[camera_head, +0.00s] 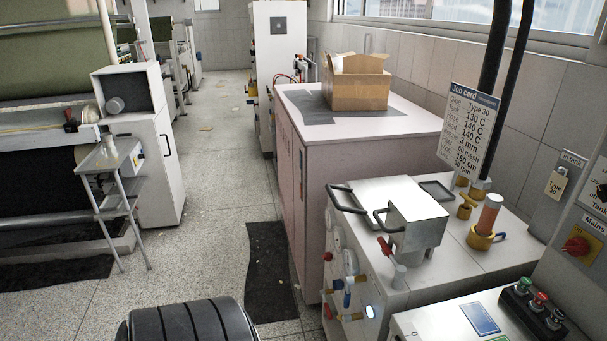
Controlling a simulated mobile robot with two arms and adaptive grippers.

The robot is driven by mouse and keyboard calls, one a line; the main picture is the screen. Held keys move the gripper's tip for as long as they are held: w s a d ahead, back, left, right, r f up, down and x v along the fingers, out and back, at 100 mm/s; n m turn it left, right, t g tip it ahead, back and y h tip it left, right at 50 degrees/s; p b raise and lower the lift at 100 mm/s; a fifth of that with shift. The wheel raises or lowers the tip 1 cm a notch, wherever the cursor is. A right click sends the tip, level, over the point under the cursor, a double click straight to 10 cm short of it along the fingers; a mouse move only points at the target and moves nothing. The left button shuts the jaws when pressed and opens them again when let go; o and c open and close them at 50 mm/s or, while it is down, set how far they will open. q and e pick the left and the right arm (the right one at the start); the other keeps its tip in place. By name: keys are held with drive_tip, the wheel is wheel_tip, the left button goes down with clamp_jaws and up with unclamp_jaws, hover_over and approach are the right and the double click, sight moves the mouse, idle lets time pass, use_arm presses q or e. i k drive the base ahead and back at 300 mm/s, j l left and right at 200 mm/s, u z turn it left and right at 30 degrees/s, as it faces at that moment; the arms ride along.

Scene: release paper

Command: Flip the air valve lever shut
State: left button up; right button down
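The glue machine (465,262) stands at the right, with a row of fittings on its left-facing side. Among them are a blue lever (347,298), upright on a valve, and a red handle (327,311) below and left of it. A yellow-orange fitting (350,317) sits below the blue lever. A red lever (385,246) is higher up, beside the metal tank box (418,222). No readable label marks which one is the air valve lever, and the fittings are small. Neither of my grippers is in view.
A pale cabinet (375,145) with an open cardboard box (356,82) stands behind the machine. A control panel (500,325) with buttons is at bottom right. A job card (468,128) hangs above.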

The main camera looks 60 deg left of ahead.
sight(349, 282)
drive_tip(key=u, duration=1.6)
drive_tip(key=j, duration=2.75)
drive_tip(key=i+u, duration=0.05)
